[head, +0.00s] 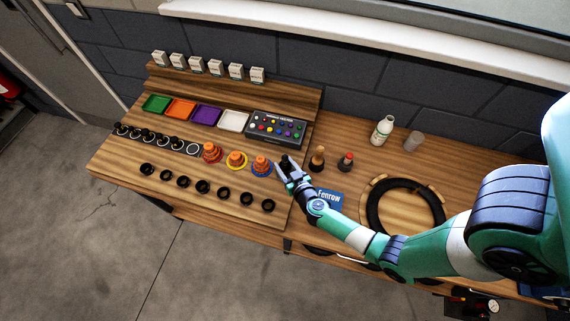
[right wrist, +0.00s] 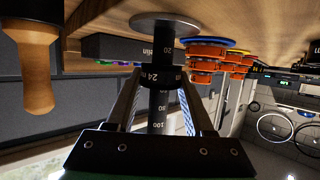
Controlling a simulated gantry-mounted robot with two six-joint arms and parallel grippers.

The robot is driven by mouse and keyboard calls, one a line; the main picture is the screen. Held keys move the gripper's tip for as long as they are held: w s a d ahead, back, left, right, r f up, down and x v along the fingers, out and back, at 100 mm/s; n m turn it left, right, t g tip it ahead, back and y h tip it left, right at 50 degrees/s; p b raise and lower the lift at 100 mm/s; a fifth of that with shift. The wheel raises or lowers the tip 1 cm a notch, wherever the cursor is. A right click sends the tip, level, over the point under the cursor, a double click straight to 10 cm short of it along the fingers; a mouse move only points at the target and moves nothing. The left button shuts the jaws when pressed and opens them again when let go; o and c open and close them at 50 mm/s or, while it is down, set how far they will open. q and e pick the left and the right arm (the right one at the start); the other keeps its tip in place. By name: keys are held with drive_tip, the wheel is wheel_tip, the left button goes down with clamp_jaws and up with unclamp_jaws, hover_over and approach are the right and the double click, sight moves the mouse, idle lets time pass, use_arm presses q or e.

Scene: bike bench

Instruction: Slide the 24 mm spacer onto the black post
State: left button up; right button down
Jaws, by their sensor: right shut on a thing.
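The 24 mm spacer is a short black ring (right wrist: 162,78) with white "24 m" lettering, held between the fingers of my right gripper (right wrist: 160,85) in the right wrist view. The black post (right wrist: 158,108) with white number marks and a round grey base (right wrist: 165,21) shows above and below the ring, so the spacer appears to be around the post, apart from the base. That view is upside down. In the head view my right gripper (head: 287,171) is at the board's right end, where post and spacer are small and dark. My left gripper is out of view.
Orange stacks (head: 236,160) stand just left of the gripper. Several black rings (head: 202,187) lie along the front. A wooden-handled tool (head: 317,160) and a red-topped item (head: 346,161) stand close on the right. A black tyre ring (head: 373,213) lies further right.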

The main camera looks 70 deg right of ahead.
drive_tip(key=shift+f+b, duration=1)
drive_tip(key=shift+f, duration=0.5)
drive_tip(key=shift+c, duration=1)
unclamp_jaws()
drive_tip(key=shift+r+p, duration=0.4)
drive_tip(key=r+p, duration=0.3)
drive_tip(key=a+r+p, duration=0.1)
drive_tip(key=p, duration=0.1)
drive_tip(key=shift+s+r, duration=0.3)
drive_tip(key=shift+r, duration=0.1)
drive_tip(key=s+a+r+p, duration=0.2)
drive_tip(key=r+p, duration=0.1)
drive_tip(key=shift+a+r, duration=0.15)
drive_tip(key=shift+r, duration=0.05)
drive_tip(key=p, duration=0.3)
approach(285, 162)
drive_tip(key=shift+s+a+r, duration=0.5)
drive_tip(key=shift+a, duration=0.25)
drive_tip(key=shift+s+a+r, duration=0.55)
drive_tip(key=shift+a, duration=0.2)
